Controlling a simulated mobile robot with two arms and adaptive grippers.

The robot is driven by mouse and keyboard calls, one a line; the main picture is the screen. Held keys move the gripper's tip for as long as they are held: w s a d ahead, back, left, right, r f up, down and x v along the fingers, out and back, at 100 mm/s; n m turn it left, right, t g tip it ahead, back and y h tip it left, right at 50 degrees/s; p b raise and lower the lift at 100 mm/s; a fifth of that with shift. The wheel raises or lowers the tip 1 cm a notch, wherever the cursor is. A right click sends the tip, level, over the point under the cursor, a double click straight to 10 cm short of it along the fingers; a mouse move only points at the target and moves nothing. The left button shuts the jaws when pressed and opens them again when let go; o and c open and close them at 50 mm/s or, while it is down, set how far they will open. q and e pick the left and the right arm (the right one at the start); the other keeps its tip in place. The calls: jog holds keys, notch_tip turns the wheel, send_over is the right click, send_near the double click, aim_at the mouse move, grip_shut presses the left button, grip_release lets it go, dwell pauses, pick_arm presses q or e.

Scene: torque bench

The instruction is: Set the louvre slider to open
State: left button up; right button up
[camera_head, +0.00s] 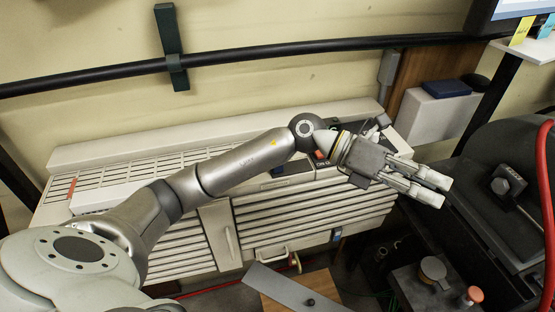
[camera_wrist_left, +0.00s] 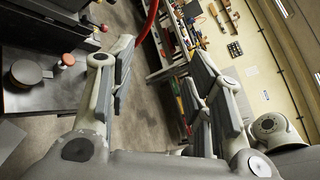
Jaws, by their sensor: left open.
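A long beige louvred unit (camera_head: 320,215) stands along the wall in the head view, with grilles on its top and horizontal slats on its front. I cannot tell for certain which part is the louvre slider; my left arm crosses the unit's top and hides some of it. A small dark control panel with red and white marks (camera_head: 322,160) shows partly behind my wrist. My left gripper (camera_head: 442,190) is open and empty, beyond the unit's right end and pointing right. Its two fingers also show apart in the left wrist view (camera_wrist_left: 162,65), with floor between them. My right gripper is not in view.
A black pipe (camera_head: 110,73) runs along the wall above the unit. A dark machine with a red hose (camera_head: 544,200) stands at the right. A grey box with knobs (camera_head: 430,285) is at the lower right. The left wrist view shows a tool board (camera_wrist_left: 240,45).

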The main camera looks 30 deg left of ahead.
pick_arm(q)
jog(key=w+a+f+m+g+y, duration=0.1)
jog(key=w+a+f+y, duration=0.15)
jog(key=a+y, duration=0.4)
jog(key=w+a+f+m+y, duration=0.1)
jog(key=a+f+y, duration=0.3)
jog(key=a, duration=0.6)
jog(key=a+r+n+y, duration=0.1)
jog(key=a+r+y, duration=0.15)
jog(key=a, duration=0.55)
jog(key=a+r+n+y, duration=0.1)
jog(key=a+y, duration=0.2)
jog(key=a, duration=0.5)
jog(key=shift+g, duration=0.4)
jog(key=f+p, duration=0.1)
jog(key=f, duration=0.3)
jog(key=f+p, duration=0.2)
jog(key=f, duration=0.3)
jog(key=shift+s+d+f, duration=0.15)
jog(key=shift+s+f, duration=0.05)
jog(key=shift+f, duration=0.1)
jog(key=shift+f+m, duration=0.3)
jog(key=shift+f, duration=0.3)
jog(key=shift+w, duration=0.1)
grip_shut()
